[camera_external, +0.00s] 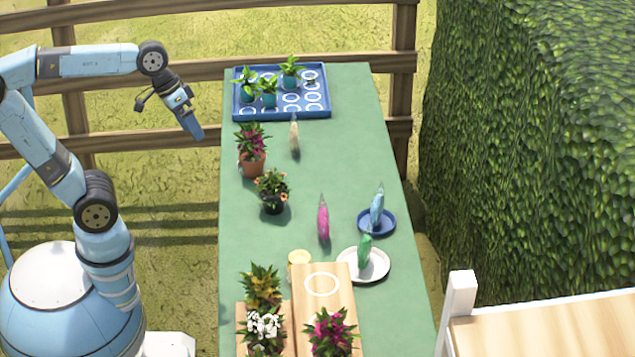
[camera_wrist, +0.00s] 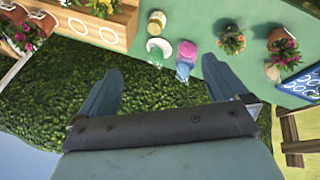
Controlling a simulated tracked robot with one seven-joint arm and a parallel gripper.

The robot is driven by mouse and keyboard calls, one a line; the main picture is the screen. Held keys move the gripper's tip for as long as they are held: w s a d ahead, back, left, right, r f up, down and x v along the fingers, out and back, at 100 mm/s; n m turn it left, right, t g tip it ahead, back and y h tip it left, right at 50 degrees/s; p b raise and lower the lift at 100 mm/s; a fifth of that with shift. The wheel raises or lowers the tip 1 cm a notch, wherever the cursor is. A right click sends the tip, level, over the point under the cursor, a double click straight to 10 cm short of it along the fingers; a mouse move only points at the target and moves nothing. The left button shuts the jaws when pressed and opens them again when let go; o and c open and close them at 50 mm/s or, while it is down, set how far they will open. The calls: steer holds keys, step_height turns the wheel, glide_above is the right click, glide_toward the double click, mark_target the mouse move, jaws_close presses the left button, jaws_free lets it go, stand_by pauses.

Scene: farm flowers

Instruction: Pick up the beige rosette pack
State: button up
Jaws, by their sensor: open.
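The beige rosette pack (camera_external: 295,137) stands upright and narrow on the green table, just in front of the blue tray. In the wrist view a small pale shape, likely this pack (camera_wrist: 272,73), sits at the right, beyond the right finger. My gripper (camera_external: 197,133) is left of the table's left edge in the external view, raised and tilted downward, apart from the pack. In the wrist view my gripper (camera_wrist: 163,66) has its two fingers spread wide with nothing between them.
A blue tray (camera_external: 280,114) with several seedlings stands at the back. A pink-flowered pot (camera_external: 251,163) and an orange-flowered pot (camera_external: 273,196) stand nearby. Pink (camera_external: 323,222), blue (camera_external: 377,208) and green (camera_external: 365,250) packs stand farther forward. The table right of the beige pack is clear.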

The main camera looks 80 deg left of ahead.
steer(key=w+a+n+t+h, duration=0.4)
steer(key=w+a+n, duration=1.1)
steer(key=w+a, duration=0.5)
steer(key=s+a+n+t+y, duration=0.25)
steer(key=a+n+t, duration=0.4)
steer(key=a, duration=1.15)
steer(key=s+a+n+t+y, duration=0.1)
steer(key=a+n+t+y, duration=0.2)
steer(key=a+n, duration=1.05)
steer(key=m, duration=0.4)
glide_toward(294, 138)
steer(key=shift+g+h, duration=0.25)
steer(key=a, duration=0.1)
steer(key=s+a, duration=0.1)
steer(key=a, duration=0.2)
steer(key=shift+s+a, duration=0.3)
steer(key=shift+w+f, duration=0.15)
steer(key=shift+f, duration=0.1)
steer(key=w, duration=1.3)
steer(key=shift+w+d+r, duration=0.15)
steer(key=shift+w+d, duration=0.1)
steer(key=c, duration=0.7)
steer(key=shift+r, duration=0.15)
